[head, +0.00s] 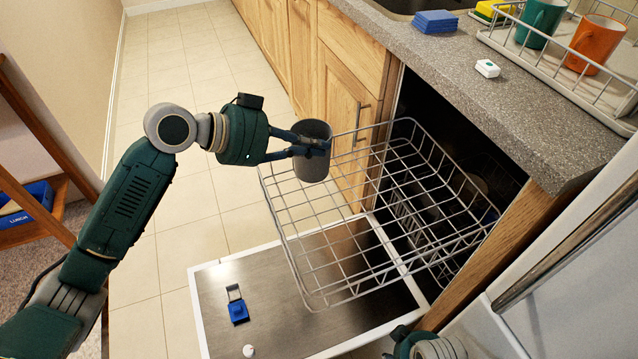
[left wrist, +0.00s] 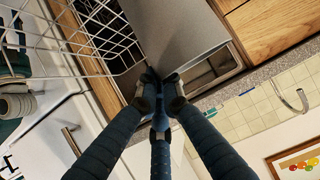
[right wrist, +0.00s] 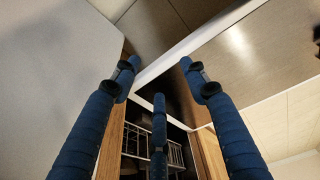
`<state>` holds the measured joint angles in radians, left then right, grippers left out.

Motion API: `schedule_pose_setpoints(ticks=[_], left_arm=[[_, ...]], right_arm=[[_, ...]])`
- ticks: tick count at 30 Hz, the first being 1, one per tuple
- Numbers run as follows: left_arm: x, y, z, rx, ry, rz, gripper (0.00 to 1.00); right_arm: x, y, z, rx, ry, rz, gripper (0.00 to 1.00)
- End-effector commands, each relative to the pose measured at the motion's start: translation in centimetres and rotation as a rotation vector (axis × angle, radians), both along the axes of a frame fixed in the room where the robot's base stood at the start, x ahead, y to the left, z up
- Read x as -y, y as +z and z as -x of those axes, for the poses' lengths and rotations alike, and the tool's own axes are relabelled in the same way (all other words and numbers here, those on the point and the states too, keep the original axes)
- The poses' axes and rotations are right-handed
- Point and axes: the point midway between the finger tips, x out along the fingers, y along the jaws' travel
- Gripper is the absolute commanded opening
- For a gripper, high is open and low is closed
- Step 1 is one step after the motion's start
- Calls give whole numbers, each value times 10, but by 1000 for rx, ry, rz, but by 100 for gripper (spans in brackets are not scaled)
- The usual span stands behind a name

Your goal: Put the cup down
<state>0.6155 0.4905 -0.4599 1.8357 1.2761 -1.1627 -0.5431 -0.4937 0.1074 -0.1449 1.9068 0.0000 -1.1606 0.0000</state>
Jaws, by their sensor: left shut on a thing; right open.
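A dark grey cup (head: 316,165) is upright, in my left gripper (head: 310,145), whose fingers are shut on its side. The cup is at the far left corner of the pulled-out wire dish rack (head: 345,285); I cannot tell whether it touches the wires. In the left wrist view the cup (left wrist: 172,35) fills the top middle, with the rack (left wrist: 82,52) to its left. My right gripper is open and empty in the right wrist view (right wrist: 155,78); only part of its arm shows at the bottom of the head view.
The open dishwasher door (head: 215,300) lies below the rack, with a blue clip-like item (head: 238,311) on it.

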Motion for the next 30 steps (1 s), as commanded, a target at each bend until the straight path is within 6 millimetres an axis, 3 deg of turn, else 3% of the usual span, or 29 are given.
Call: schedule_pose_setpoints(ticks=[1,4,18,30], left_arm=[[0,-18,1,-6,2,1,0],[0,-39,0,-3,1,0,0],[0,-93,0,-1,2,1,0],[-1,-98,0,2,1,-1,0]], right_arm=[[0,7,-2,8,-1,-1,44],[0,22,-4,14,-2,-1,44],[1,61,-5,33,-5,-1,44],[1,67,-4,35,-6,-2,44]])
